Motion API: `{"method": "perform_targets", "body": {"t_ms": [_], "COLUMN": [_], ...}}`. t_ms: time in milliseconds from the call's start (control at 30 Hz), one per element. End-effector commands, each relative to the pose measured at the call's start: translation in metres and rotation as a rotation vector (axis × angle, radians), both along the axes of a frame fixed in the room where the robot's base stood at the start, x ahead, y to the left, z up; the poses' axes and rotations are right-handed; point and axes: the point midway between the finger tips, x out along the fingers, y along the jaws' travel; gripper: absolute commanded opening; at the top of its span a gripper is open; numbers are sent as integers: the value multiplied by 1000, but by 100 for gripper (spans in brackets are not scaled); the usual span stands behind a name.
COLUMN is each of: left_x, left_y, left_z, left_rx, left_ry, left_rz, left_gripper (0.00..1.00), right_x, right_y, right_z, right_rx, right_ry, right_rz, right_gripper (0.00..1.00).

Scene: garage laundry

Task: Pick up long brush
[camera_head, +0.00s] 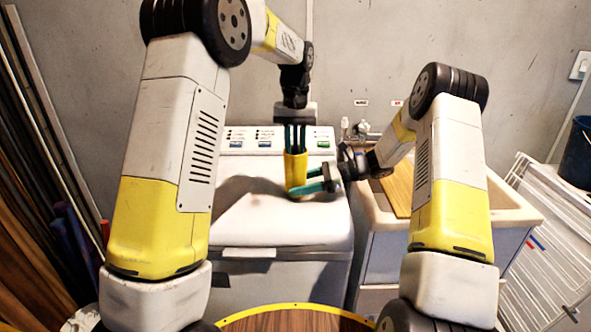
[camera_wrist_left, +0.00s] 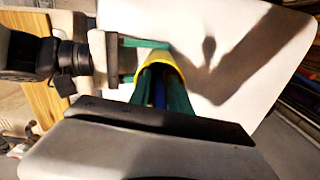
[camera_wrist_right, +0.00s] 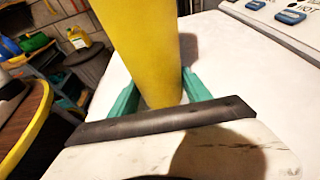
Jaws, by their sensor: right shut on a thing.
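A tall yellow holder (camera_head: 296,170) stands on the white washing machine lid. My right gripper (camera_head: 308,180) is shut around the holder from the right. Its teal fingers show on either side of the holder (camera_wrist_right: 150,50) in the right wrist view. My left gripper (camera_head: 295,140) points straight down over the holder's mouth, its fingertips at or inside the rim. In the left wrist view, its teal fingers (camera_wrist_left: 162,95) stand apart with a narrow blue thing between them. This may be the long brush's handle; its brush end is hidden, and I see no clear contact with the fingers.
The washing machine lid (camera_head: 255,220) is clear around the holder, with a control panel behind. A sink (camera_head: 510,207) with a wooden board (camera_head: 398,188) is to the right. A white drying rack (camera_head: 555,240) stands beyond it. Planks lean at the left.

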Motion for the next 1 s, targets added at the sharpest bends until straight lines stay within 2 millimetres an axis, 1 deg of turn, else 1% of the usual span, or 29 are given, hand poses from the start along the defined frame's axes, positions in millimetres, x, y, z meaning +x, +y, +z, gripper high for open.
{"method": "perform_targets", "body": {"t_ms": [33, 100, 133, 1000], "left_x": [0, 0, 0, 0], "left_y": [0, 0, 0, 0], "left_z": [0, 0, 0, 1], "left_rx": [0, 0, 0, 0], "left_ry": [0, 0, 0, 0], "left_rz": [0, 0, 0, 0], "left_gripper": [16, 2, 0, 0], "right_x": [0, 0, 0, 0], "right_y": [0, 0, 0, 0], "right_z": [0, 0, 0, 0], "right_rx": [0, 0, 0, 0], "right_ry": [0, 0, 0, 0], "right_rz": [0, 0, 0, 0], "right_gripper": [34, 34, 34, 34]}}
